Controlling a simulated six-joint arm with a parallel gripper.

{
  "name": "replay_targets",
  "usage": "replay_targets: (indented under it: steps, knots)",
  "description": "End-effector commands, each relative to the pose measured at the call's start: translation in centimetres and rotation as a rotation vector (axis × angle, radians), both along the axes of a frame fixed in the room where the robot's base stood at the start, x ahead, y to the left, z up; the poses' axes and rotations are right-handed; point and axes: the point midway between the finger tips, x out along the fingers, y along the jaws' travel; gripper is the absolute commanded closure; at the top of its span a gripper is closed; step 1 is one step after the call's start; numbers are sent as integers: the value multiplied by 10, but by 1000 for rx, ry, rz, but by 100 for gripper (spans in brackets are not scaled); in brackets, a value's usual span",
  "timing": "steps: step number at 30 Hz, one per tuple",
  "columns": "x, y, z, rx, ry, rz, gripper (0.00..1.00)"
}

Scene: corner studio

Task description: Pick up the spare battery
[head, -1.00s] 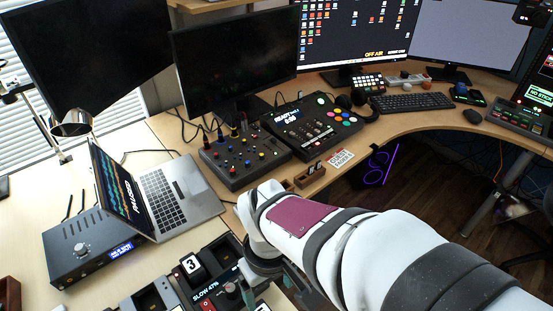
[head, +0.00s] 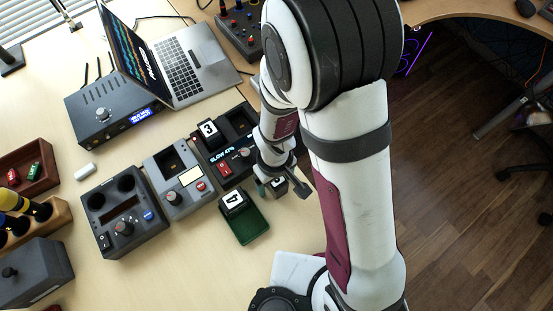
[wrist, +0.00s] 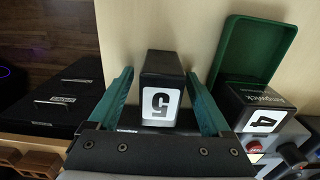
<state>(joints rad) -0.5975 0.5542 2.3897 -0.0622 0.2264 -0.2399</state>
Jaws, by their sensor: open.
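A black battery with a white label marked 5 (wrist: 160,85) stands between the two teal fingers of my gripper (wrist: 160,104) in the wrist view. The fingers are open, one on each side, with gaps visible beside it. In the head view my gripper (head: 281,188) is low over the table, right of the green tray, and partly covers this battery. Another black battery marked 4 (head: 234,202) lies in the green tray (head: 247,228). It also shows in the wrist view (wrist: 258,105). I cannot read which battery is called spare.
A charger-like black unit (head: 226,168) holds a battery marked 3 (head: 208,128). Grey devices (head: 180,178) stand left of it. A laptop (head: 185,75) and a black box with a blue display (head: 110,110) are behind.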

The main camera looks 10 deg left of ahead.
Motion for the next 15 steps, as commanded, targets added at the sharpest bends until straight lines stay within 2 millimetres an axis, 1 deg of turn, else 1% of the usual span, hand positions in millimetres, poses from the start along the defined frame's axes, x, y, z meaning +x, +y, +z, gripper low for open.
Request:
replay_targets:
  steps: [2,3,8,9,11,15]
  knots:
    - [0,0,0,0,0,0,19]
    - [0,0,0,0,0,0,26]
    - [0,0,1,0,0,0,55]
    - [0,0,1,0,0,0,62]
    - [0,0,1,0,0,0,73]
    - [0,0,1,0,0,0,98]
